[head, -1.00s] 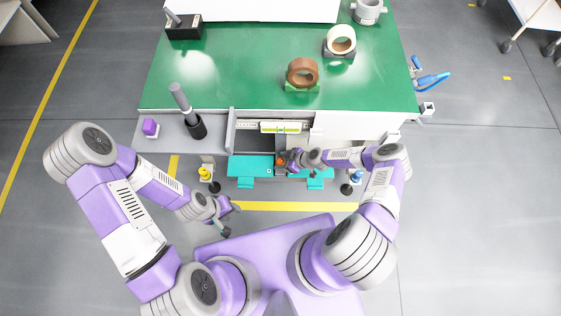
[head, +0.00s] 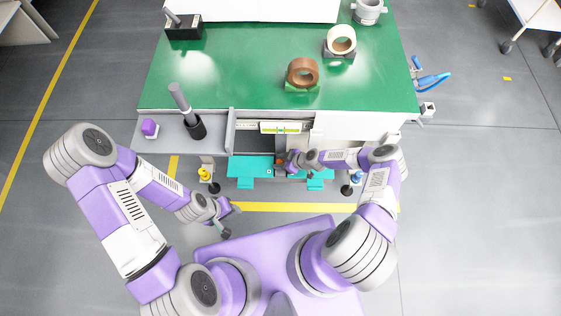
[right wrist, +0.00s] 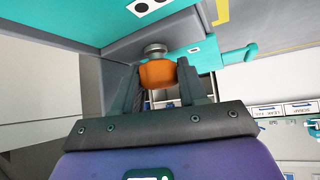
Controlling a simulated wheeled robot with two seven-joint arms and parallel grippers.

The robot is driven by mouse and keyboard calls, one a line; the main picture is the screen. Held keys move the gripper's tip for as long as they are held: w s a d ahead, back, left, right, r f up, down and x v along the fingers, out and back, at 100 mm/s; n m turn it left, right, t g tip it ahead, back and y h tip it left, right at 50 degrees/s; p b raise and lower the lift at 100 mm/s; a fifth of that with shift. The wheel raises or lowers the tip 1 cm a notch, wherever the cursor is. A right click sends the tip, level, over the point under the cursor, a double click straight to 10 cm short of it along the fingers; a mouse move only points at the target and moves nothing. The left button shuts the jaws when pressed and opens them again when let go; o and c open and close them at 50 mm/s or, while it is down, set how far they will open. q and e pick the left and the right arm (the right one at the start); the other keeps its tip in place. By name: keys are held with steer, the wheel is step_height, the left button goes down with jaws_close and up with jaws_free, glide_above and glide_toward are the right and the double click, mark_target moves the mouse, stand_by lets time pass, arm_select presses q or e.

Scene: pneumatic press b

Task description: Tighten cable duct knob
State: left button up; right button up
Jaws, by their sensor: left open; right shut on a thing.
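The cable duct knob is an orange knob (right wrist: 158,74) on a short round metal stem, at the upper middle of the right wrist view. My right gripper (right wrist: 160,84) has one finger on each side of the knob and is shut on it. In the head view my right gripper (head: 284,162) is at the front of the bench, over the teal part (head: 250,166); the knob is mostly hidden there. My left gripper (head: 231,221) is open and empty, low in front of the bench, away from the knob.
The green bench top (head: 225,75) carries a brown tape roll (head: 302,73) and a white tape roll (head: 341,40). A grey shelf with a purple piece (head: 150,127) and a dark cup (head: 196,127) is at the left. A yellow bottle (head: 204,174) stands left of the teal part.

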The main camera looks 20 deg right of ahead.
steer(key=shift+m, duration=0.3)
steer(key=shift+a+r+m+t+h+p, duration=0.1)
steer(key=shift+m+t+h+p, duration=0.55)
steer(key=shift+m, duration=0.25)
steer(key=m+t+h+p, duration=0.1)
steer(key=m+h+p, duration=0.1)
steer(key=m, duration=0.1)
steer(key=shift+m+t, duration=0.25)
steer(key=shift+m, duration=0.05)
steer(key=m+h+p, duration=0.2)
steer(key=m+h, duration=0.2)
steer(key=shift+m+t, duration=0.3)
steer(key=shift+c, duration=0.2)
steer(key=m+h, duration=0.2)
steer(key=m, duration=0.1)
steer(key=shift+w+m+h, duration=0.15)
steer(key=shift+m+h, duration=0.15)
steer(key=shift+h, duration=0.05)
steer(key=m+g+h, duration=0.1)
steer(key=m+h, duration=0.1)
steer(key=m, duration=0.1)
steer(key=shift+d+m+g+h+b, duration=0.2)
steer(key=shift+m+g+h+b, duration=0.15)
steer(key=shift+m+g+h, duration=0.25)
steer(key=shift+w+m, duration=0.1)
steer(key=shift+m, duration=0.2)
